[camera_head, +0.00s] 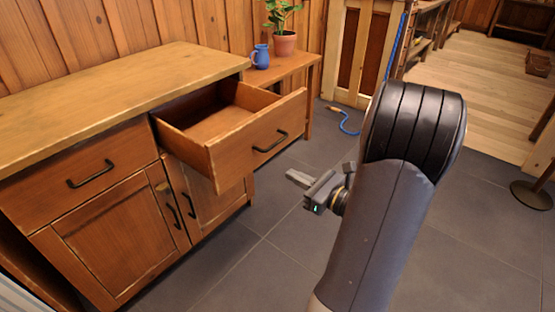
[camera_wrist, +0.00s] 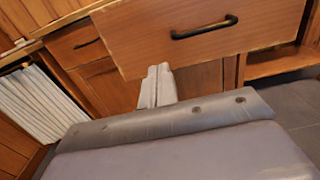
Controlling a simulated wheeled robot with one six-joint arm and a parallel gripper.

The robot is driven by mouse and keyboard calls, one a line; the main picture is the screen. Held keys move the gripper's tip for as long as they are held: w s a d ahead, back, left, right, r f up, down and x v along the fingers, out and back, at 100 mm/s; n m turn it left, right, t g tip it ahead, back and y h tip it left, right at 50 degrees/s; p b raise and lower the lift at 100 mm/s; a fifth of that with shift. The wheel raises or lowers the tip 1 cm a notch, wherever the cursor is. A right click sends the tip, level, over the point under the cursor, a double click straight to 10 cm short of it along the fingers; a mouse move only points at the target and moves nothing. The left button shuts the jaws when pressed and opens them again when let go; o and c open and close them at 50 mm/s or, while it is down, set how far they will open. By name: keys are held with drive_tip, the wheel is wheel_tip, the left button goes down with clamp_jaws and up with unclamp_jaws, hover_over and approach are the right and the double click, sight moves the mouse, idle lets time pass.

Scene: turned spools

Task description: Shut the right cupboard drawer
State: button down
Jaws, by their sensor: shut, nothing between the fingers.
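The right cupboard drawer (camera_head: 255,140) is pulled well out of the wooden cupboard (camera_head: 105,215), and its inside looks empty. Its front has a black bar handle (camera_head: 270,142). In the wrist view the drawer front (camera_wrist: 190,45) fills the upper middle, with the handle (camera_wrist: 204,27) near the top. My gripper (camera_head: 291,176) is shut and empty, in front of the drawer front and apart from it in the head view. The fingers (camera_wrist: 157,72) show below the drawer front's lower edge in the wrist view; I cannot tell the exact gap.
The left drawer (camera_head: 85,175) is shut, with cupboard doors (camera_head: 112,243) below. A side table (camera_head: 290,68) with a blue jug (camera_head: 261,56) and a potted plant (camera_head: 284,40) stands behind the open drawer. The grey tiled floor (camera_head: 240,275) before the cupboard is clear.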

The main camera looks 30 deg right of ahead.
sight(248, 151)
drive_tip(key=b+x, duration=0.3)
drive_tip(key=x, duration=0.9)
drive_tip(key=shift+w+d+f, duration=0.1)
drive_tip(key=shift+w, duration=0.85)
drive_tip(key=shift+w+a, duration=0.1)
drive_tip(key=shift+a, duration=0.1)
